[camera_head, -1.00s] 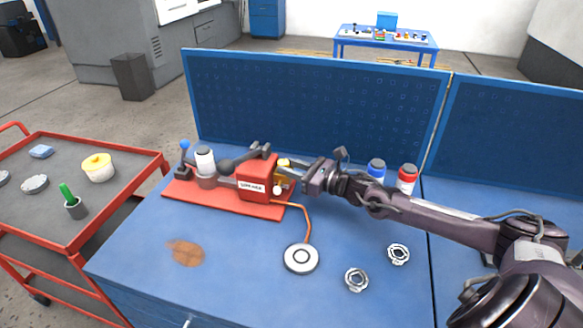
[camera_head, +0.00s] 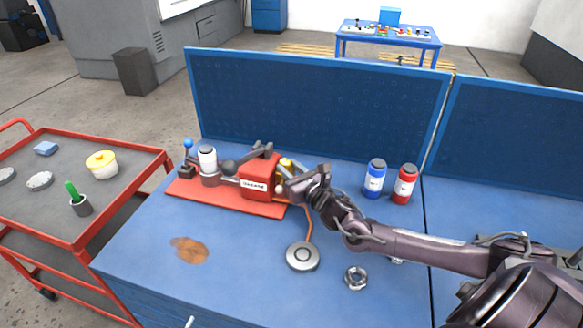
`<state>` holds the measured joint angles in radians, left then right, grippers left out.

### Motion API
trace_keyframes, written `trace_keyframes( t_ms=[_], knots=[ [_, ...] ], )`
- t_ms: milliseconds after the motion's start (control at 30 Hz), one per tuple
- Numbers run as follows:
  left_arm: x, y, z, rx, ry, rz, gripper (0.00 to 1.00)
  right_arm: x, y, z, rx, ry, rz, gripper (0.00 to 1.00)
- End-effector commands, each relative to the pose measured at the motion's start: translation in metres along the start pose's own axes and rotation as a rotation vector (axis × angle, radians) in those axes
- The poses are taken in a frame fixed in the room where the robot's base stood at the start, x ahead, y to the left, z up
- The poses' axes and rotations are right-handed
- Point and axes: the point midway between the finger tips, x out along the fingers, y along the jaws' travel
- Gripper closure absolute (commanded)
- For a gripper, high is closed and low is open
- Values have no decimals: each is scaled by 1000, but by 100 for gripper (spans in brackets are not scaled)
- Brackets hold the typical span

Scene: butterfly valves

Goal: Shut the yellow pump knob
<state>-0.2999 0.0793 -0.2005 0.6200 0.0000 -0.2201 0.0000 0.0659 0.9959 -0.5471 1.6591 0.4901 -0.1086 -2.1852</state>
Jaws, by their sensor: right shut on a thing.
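The yellow pump knob (camera_head: 287,164) shows as a small yellow piece at the right end of the red pump (camera_head: 256,183), on a red base plate (camera_head: 215,195) on the blue bench. My right gripper (camera_head: 289,187) comes in from the right and is shut at the knob. The gripper hides most of the knob, so its exact angle cannot be told. My left gripper does not show in this view.
A blue bottle (camera_head: 374,180) and a red bottle (camera_head: 404,185) stand behind my right arm. A round grey disc (camera_head: 302,256) and a nut (camera_head: 356,277) lie in front. A blue pegboard (camera_head: 310,110) closes the back. A red cart (camera_head: 75,190) stands left.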

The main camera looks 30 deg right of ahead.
Motion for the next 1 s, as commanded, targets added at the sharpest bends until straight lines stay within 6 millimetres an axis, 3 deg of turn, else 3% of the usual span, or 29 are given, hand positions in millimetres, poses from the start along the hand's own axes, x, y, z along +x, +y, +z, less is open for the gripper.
trace_keyframes(
  t_ms=[600, 633, 767, 1000],
  knots=[
    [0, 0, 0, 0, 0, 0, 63, 0, 1, 1, -1, -2, -54, 95],
    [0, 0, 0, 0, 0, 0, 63, 0, 1, 1, -1, -2, -54, 70],
    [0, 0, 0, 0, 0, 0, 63, 0, 1, 1, -1, -2, -53, 53],
    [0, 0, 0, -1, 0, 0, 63, 0, 3, 0, 1, -1, -48, 51]
  ],
)
